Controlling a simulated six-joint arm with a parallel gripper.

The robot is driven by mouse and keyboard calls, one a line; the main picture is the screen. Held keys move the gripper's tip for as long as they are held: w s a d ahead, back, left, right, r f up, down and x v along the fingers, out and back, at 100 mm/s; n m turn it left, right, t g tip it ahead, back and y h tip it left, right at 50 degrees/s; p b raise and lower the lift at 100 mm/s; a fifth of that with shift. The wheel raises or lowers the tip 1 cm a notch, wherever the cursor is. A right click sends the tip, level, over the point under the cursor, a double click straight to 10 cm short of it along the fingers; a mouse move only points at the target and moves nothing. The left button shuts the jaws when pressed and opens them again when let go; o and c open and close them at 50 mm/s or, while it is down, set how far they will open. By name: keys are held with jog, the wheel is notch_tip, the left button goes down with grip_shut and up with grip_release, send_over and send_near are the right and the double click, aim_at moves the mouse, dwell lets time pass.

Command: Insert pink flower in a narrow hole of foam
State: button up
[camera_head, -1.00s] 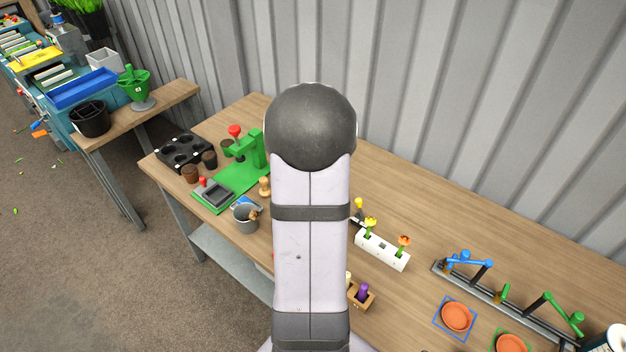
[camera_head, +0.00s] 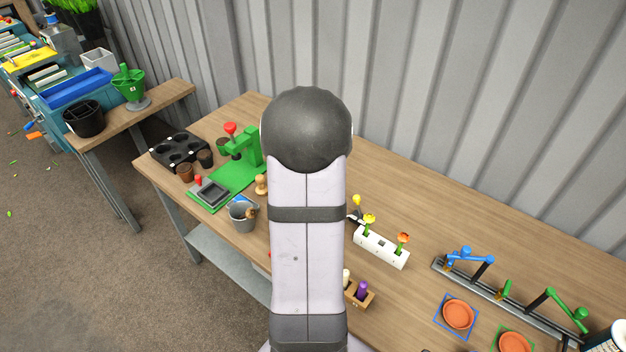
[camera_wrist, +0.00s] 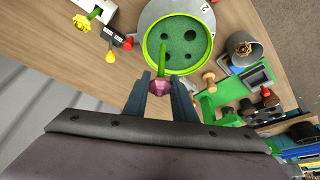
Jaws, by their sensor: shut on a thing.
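The pink flower (camera_wrist: 159,88) is between the fingers of my gripper (camera_wrist: 161,86) in the wrist view, and the gripper is shut on it. Its green stem (camera_wrist: 164,55) points away from the gripper and overlaps the foam in the picture. The round green foam (camera_wrist: 178,38) has a lime rim and several dark holes of different sizes. I cannot tell whether the stem tip is above the foam, touching it or in a hole. In the head view my arm hides the foam, the pink flower and the gripper.
A white block (camera_head: 381,247) with yellow and orange flowers stands right of my arm; the block also shows in the wrist view (camera_wrist: 92,9). A grey bucket (camera_head: 243,216) and a green press (camera_head: 240,172) stand to the left. Blue and green levers (camera_head: 508,290) stand at right.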

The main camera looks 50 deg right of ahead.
jog(key=shift+f+b, duration=0.8)
jog(key=shift+f, duration=0.55)
jog(key=shift+f+b, duration=1.8)
jog(key=shift+f, duration=0.6)
dwell(0.7)
jog(key=o, duration=1.1)
jog(key=shift+r, duration=0.15)
jog(key=b+v, duration=0.1)
jog(key=v, duration=0.6)
jog(key=shift+b, duration=0.3)
jog(key=shift+r, duration=0.1)
